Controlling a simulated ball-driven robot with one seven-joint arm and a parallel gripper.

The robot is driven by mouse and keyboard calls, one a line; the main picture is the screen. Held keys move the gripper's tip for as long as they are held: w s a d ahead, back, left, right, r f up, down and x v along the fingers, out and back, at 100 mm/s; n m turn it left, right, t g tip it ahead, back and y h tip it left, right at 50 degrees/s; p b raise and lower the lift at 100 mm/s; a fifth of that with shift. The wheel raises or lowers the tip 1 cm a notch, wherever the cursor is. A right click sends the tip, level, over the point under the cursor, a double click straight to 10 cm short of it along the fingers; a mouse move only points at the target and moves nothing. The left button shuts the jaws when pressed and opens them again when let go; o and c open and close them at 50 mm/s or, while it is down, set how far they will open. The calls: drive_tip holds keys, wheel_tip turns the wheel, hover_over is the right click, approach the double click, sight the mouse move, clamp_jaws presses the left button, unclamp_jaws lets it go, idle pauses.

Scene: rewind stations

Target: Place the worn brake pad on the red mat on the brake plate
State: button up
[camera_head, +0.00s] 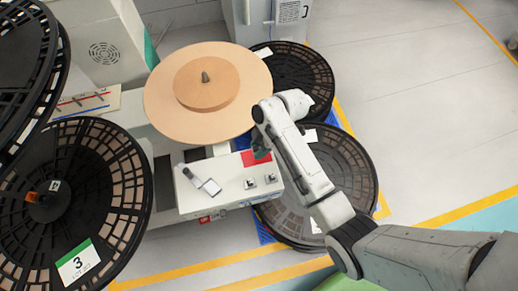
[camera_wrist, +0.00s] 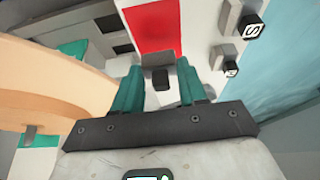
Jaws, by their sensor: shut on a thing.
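The red mat (camera_head: 257,158) lies on the white machine top, and it also fills the upper middle of the wrist view (camera_wrist: 150,25). My gripper (camera_head: 262,149) has teal fingers and is over the mat's far side in the head view. In the wrist view my gripper (camera_wrist: 158,72) is shut on a small dark block, the worn brake pad (camera_wrist: 160,78), just off the mat's edge. The pad is hidden in the head view. Whether it touches the surface I cannot tell.
Two small cube-like knobs (camera_head: 250,183) stand on the white machine top (camera_head: 225,172). A dark-tipped piece (camera_head: 187,173) is beside the pale plate. A large tan roll (camera_head: 207,92) sits close behind. Black reels (camera_head: 335,175) stand to the right and left.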

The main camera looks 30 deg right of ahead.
drive_tip(key=shift+f, duration=1.25)
drive_tip(key=shift+f, duration=0.2)
drive_tip(key=o, duration=1.1)
drive_tip(key=shift+s, duration=0.1)
drive_tip(key=shift+c, duration=0.2)
